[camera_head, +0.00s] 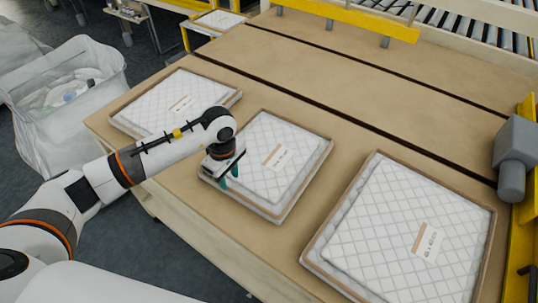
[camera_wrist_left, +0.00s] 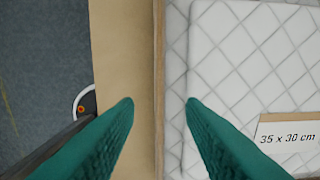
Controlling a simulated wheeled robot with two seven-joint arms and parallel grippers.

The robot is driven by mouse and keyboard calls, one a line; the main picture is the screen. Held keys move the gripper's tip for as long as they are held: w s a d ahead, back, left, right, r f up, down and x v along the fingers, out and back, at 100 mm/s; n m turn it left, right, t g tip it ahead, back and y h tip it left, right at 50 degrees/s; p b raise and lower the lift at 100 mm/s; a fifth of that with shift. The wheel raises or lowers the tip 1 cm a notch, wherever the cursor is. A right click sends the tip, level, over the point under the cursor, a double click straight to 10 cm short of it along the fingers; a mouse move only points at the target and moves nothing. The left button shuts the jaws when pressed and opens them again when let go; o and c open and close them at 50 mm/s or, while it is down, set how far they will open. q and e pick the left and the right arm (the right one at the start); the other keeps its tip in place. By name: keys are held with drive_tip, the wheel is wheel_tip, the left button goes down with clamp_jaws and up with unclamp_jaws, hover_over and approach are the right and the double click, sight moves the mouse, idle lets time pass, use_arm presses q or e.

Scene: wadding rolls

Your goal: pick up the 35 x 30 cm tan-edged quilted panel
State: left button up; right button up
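The tan-edged quilted panel (camera_head: 290,150) lies flat on the table in the middle of the head view. In the left wrist view its quilted surface (camera_wrist_left: 230,60) fills the right side, with a label reading 35 x 30 cm (camera_wrist_left: 290,138). My left gripper (camera_head: 228,178) is over the panel's near-left edge, partly hiding that corner. In the left wrist view my left gripper (camera_wrist_left: 158,103) is open, its teal fingers either side of the thin tan edge (camera_wrist_left: 158,60). Nothing is gripped. I cannot tell the fingertips' height over the edge. My right gripper is not in view.
A larger quilted panel (camera_head: 385,235) lies right, another (camera_head: 170,95) left, partly behind my arm. The wooden table (camera_head: 350,125) is bare between panels. A yellow post with a grey block (camera_head: 515,150) stands at the right edge. A white bag (camera_head: 75,100) stands left.

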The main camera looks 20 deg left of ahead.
sight(232, 189)
use_arm(q)
drive_tip(key=f+p, duration=0.1)
drive_tip(key=f, duration=0.2)
drive_tip(key=shift+s+d+f+p, duration=0.15)
drive_tip(key=shift+d+f+p, duration=0.05)
drive_tip(key=shift+f+p, duration=0.2)
drive_tip(key=shift+f, duration=0.4)
clamp_jaws()
drive_tip(key=shift+r, duration=0.15)
